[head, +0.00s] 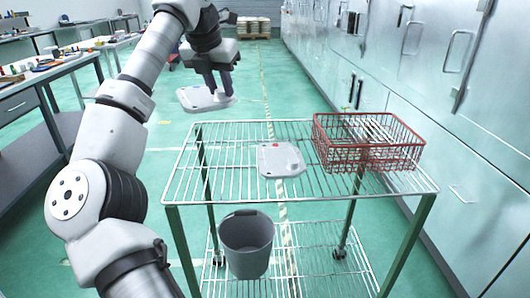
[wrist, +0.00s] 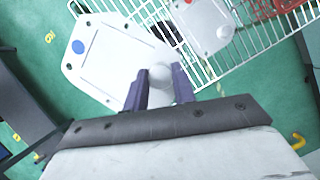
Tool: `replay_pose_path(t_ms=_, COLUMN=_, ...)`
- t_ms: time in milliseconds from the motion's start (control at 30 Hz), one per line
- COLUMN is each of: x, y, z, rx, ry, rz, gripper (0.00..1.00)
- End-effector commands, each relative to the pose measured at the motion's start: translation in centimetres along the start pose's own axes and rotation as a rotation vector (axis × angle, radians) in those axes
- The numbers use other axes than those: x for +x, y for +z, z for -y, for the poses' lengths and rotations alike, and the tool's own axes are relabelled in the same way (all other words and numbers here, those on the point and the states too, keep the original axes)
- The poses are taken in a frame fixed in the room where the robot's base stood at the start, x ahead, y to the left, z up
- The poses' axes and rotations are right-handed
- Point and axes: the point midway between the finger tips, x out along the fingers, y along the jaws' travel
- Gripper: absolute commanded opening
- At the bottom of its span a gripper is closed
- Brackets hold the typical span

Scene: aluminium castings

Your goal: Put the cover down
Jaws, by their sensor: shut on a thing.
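My gripper (head: 218,88) is shut on the knob of a pale grey, flat cover (head: 194,100). The cover hangs level in the air by the far left corner of the wire cart (head: 225,170). In the wrist view the fingers (wrist: 160,82) pinch the round knob, and the cover (wrist: 100,62) shows a blue dot and dark corner holes. It partly hides the cart's edge there. A second, similar pale casting with a red dot (head: 281,161) lies on the cart's top shelf, apart from the held cover; it also shows in the wrist view (wrist: 204,24).
A red wire basket (head: 345,156) stands at the right of the cart top. A grey bin (head: 247,248) is on the lower shelf. The top shelf is bare left of the casting. Steel cabinets line the right; workbenches stand left.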

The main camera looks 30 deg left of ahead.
Motion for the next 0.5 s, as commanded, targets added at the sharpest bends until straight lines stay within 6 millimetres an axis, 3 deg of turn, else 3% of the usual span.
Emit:
replay_pose_path(t_ms=300, x=8.0, y=-3.3, z=0.0, rx=0.002, ry=-0.005, rz=-0.001, gripper=0.00)
replay_pose_path(t_ms=500, x=11.9, y=-5.0, z=0.1, rx=0.002, ry=-0.005, rz=0.001, gripper=0.00)
